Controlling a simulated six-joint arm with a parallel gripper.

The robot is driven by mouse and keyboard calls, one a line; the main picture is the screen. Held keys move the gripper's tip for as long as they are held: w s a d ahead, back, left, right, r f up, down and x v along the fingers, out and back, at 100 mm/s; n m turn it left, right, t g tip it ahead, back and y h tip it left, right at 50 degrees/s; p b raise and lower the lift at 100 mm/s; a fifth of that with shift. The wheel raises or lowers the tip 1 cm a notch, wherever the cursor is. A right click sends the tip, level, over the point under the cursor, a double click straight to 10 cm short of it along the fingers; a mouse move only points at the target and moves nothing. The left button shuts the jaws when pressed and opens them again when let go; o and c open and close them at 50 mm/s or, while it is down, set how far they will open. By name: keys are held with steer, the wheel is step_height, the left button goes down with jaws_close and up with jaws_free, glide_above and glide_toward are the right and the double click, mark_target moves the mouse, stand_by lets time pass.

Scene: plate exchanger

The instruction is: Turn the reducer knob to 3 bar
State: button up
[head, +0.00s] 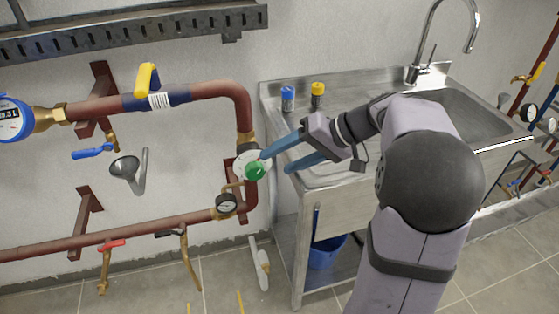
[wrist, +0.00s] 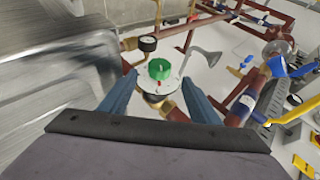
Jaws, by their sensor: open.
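The reducer knob (head: 255,170) is green and sits on a round white dial on the red-brown pipe, left of the steel sink unit. In the wrist view the green knob (wrist: 160,69) lies between the two blue fingers, with a small red mark on the dial below it. My gripper (head: 277,157) is open beside the dial, coming from the right. In the wrist view my gripper (wrist: 160,97) has a finger on each side of the dial, apart from the knob. The pressure gauge (head: 226,203) is just below the knob; it also shows in the wrist view (wrist: 147,44). Its reading is too small to tell.
The steel sink unit (head: 290,175) stands close on the right, with a blue-capped and a yellow-capped bottle (head: 317,95) on it. A yellow valve handle (head: 147,79), a blue lever (head: 92,151) and a funnel (head: 128,170) are left along the pipes.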

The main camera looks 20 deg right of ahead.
steer(key=s+a+r+n+g+y+p, duration=0.2)
steer(key=a+r+g+p, duration=0.2)
steer(key=a+p, duration=0.75)
steer(key=s+a+f+g+p, duration=0.3)
steer(key=s+a+p, duration=0.15)
steer(key=s, duration=0.25)
steer(key=s+a+f+g+p, duration=0.2)
steer(key=s+a+g+p, duration=0.15)
steer(key=s+p, duration=0.2)
steer(key=s+d+f+n+g+h+p, duration=0.1)
steer(key=s+d+f+h+p, duration=0.2)
steer(key=s, duration=0.4)
steer(key=s+d+f+g+h+p, duration=0.1)
steer(key=s+d+f+h, duration=0.1)
steer(key=s+f, duration=0.45)
steer(key=s+d+f+n+t+h+p, duration=0.1)
steer(key=s+d+f+h, duration=0.15)
steer(key=d, duration=0.25)
steer(key=s+d+f+t+h, duration=0.1)
steer(key=s+d+f+h, duration=0.15)
steer(key=d+f, duration=0.2)
steer(key=w+d+t+h, duration=0.25)
steer(key=w+t, duration=0.65)
steer(key=w, duration=0.5)
steer(key=w+a+r+m+t+y, duration=0.3)
steer(key=w+r+t, duration=0.7)
steer(key=w+r, duration=0.4)
steer(key=shift+w+a+r, duration=0.15)
steer(key=shift+w+r, duration=0.2)
